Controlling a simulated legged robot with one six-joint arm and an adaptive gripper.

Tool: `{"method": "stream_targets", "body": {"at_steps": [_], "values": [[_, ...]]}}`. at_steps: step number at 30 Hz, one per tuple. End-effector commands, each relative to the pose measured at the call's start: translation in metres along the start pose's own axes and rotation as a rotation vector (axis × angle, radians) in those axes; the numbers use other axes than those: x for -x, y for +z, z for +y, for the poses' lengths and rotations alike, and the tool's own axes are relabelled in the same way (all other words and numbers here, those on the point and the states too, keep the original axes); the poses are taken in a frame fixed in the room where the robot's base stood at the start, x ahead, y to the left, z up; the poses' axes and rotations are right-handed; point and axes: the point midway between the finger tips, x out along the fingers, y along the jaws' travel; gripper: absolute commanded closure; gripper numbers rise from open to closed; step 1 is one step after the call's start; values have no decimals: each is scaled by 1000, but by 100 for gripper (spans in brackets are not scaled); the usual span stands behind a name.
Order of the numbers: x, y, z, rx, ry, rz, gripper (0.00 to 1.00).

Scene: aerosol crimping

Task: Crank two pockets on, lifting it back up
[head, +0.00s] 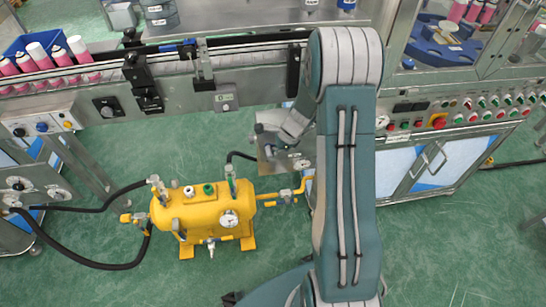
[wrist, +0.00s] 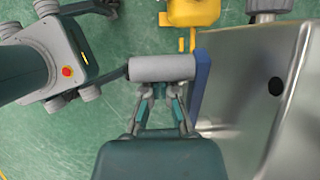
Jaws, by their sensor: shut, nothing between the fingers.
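The crank shows in the wrist view as a grey cylindrical grip (wrist: 162,67) on a blue crank arm (wrist: 201,85), beside a metal housing. My gripper (wrist: 160,91) is shut, with its fingertips close to the near edge of the grip. The grip is not between the fingers, and I cannot tell whether they touch it. In the head view my arm hides the crank and gripper. A blue pocketed part (head: 440,48) lies behind the machine's glass at the upper right, with pink cans (head: 472,12) behind it.
A conveyor (head: 235,68) carries pink cans at the left. The yellow tank (head: 207,213) stands on the green floor with black hoses. A control panel (head: 465,116) with several buttons lines the machine at right. The metal housing (wrist: 257,95) fills the wrist view's right side.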

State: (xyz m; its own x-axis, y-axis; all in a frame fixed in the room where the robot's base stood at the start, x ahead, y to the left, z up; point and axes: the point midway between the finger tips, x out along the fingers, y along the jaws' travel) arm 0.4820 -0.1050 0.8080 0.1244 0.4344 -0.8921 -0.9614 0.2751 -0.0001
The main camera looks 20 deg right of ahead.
Motion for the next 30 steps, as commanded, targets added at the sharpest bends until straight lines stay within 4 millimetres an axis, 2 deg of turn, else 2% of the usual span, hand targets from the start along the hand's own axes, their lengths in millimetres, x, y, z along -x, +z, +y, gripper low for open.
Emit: {"method": "stream_targets", "body": {"at_steps": [8,30], "values": [[14,3,-1,-1,-1,-194,100],[23,4,0,2,0,-187,100]]}}
